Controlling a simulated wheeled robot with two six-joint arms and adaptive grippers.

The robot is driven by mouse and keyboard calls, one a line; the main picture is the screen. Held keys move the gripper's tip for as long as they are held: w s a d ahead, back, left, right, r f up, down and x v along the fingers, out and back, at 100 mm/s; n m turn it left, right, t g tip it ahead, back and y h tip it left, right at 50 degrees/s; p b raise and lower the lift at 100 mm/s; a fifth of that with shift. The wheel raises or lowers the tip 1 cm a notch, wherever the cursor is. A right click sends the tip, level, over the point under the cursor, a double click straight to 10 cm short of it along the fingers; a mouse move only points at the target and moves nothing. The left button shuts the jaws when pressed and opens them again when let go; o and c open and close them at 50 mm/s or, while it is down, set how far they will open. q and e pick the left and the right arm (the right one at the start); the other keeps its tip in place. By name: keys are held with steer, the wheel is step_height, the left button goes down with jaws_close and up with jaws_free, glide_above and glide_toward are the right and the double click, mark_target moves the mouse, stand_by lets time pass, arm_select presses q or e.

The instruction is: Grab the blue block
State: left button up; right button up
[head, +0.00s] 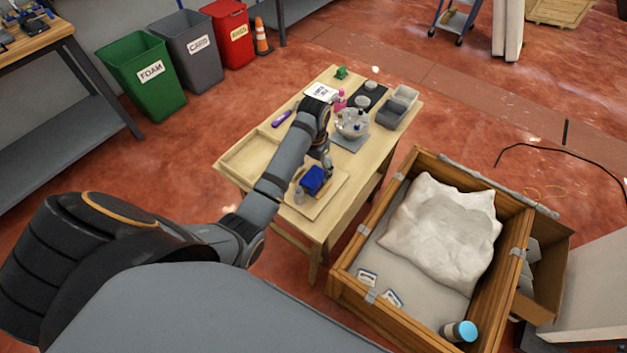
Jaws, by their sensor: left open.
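The blue block (312,181) sits on a light wooden board (333,193) near the front of the small wooden table (325,232). My left arm reaches in from the left over the table. My left gripper (326,168) is open and points down just behind and to the right of the block. At this size I cannot tell whether a finger touches the block. My right gripper is not in view.
A glass bowl (352,123), grey bins (398,107) and a purple tool (282,118) occupy the table's far part. A wooden crate (345,287) with a white bag (440,225) stands to the right.

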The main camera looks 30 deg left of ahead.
mark_target(314, 176)
arm_select(q)
steer(key=f, duration=0.4)
steer(key=shift+w+a+f, duration=0.1)
steer(key=shift+w+f, duration=0.1)
steer(key=shift+f, duration=0.1)
steer(key=shift+r, duration=0.1)
jaws_close()
